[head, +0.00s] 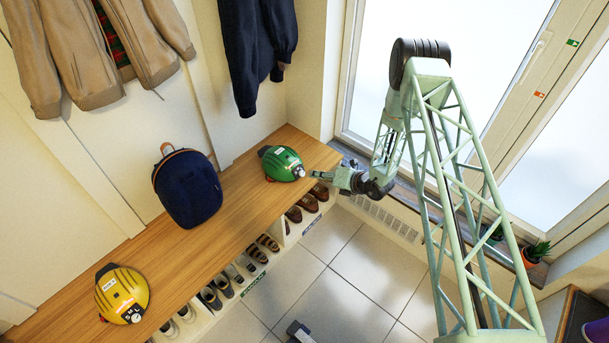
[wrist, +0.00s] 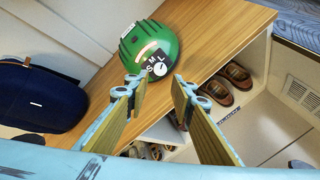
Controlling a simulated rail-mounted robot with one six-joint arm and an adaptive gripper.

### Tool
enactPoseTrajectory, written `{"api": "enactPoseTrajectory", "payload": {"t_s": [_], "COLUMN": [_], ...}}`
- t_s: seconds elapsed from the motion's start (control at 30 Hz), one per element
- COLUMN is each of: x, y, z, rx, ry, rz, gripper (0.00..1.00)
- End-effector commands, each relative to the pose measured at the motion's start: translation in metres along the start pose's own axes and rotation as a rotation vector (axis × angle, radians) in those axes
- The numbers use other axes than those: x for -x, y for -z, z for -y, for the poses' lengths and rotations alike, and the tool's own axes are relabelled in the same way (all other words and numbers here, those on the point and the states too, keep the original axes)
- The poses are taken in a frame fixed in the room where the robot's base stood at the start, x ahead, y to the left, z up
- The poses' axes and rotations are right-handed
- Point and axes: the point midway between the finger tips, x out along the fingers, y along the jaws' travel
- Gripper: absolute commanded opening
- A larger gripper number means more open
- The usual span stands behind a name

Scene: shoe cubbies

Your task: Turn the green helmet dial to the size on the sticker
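The green helmet (head: 283,161) sits on the wooden bench near its right end. In the wrist view the helmet (wrist: 143,40) shows a black plate with the letters S, M and L around a white dial (wrist: 160,69). The dial (head: 299,172) faces my gripper; its exact setting is too small to tell. A pale sticker (head: 281,151) is on the helmet's shell, but its writing is not readable. My gripper (head: 316,173) is just right of the dial, apart from it. In the wrist view my gripper (wrist: 158,88) is open and empty, its fingertips either side just below the dial.
The wooden bench (head: 235,205) also bears a dark blue backpack (head: 188,188) and a yellow helmet (head: 122,294). Shoes (head: 293,214) stand in cubbies under its front edge. Jackets hang above. The window sill is behind my arm; the tiled floor (head: 345,290) is mostly clear.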

Motion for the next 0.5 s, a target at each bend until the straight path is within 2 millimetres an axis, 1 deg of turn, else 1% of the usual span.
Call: {"api": "enactPoseTrajectory", "payload": {"t_s": [0.03,0.5], "x": [-0.007,-0.069], "y": [0.0,0.001], "z": [0.0,0.0], "rx": [0.001,0.0], "ry": [-0.001,-0.001], "rz": [0.0,0.0], "gripper": [0.23,0.23]}}
